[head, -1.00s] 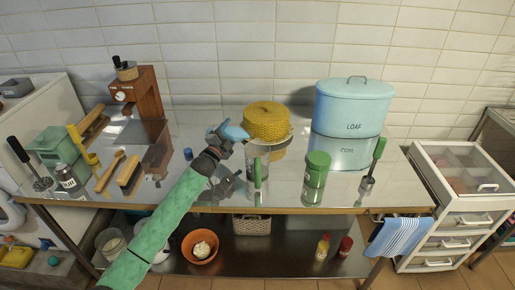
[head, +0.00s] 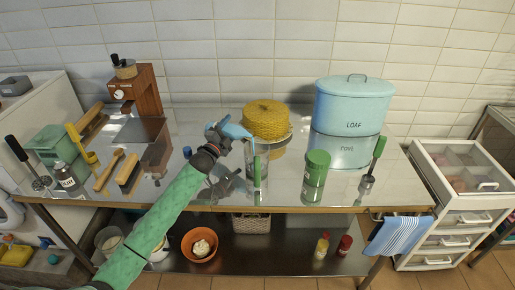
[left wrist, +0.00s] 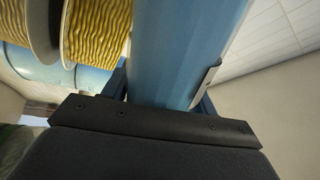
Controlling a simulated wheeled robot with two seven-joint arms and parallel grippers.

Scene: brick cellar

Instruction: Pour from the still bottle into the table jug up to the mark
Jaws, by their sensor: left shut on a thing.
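My left gripper (head: 222,137) is shut on the still bottle, a light blue bottle (head: 238,131) that lies tipped well over, its far end pointing right. In the left wrist view the bottle's smooth blue body (left wrist: 185,45) fills the space between the fingers. The table jug (head: 250,173), clear with a green upright handle, stands on the steel table just below and right of the gripper. The bottle's end is above the jug's rim. My right gripper is not in view.
A yellow woven cake-like thing (head: 267,119) on a stand is close behind the bottle. A green-lidded jar (head: 316,172) stands right of the jug, and a blue LOAF bin (head: 353,105) behind. Brushes and a grinder (head: 143,95) crowd the left. The front middle has some bare steel.

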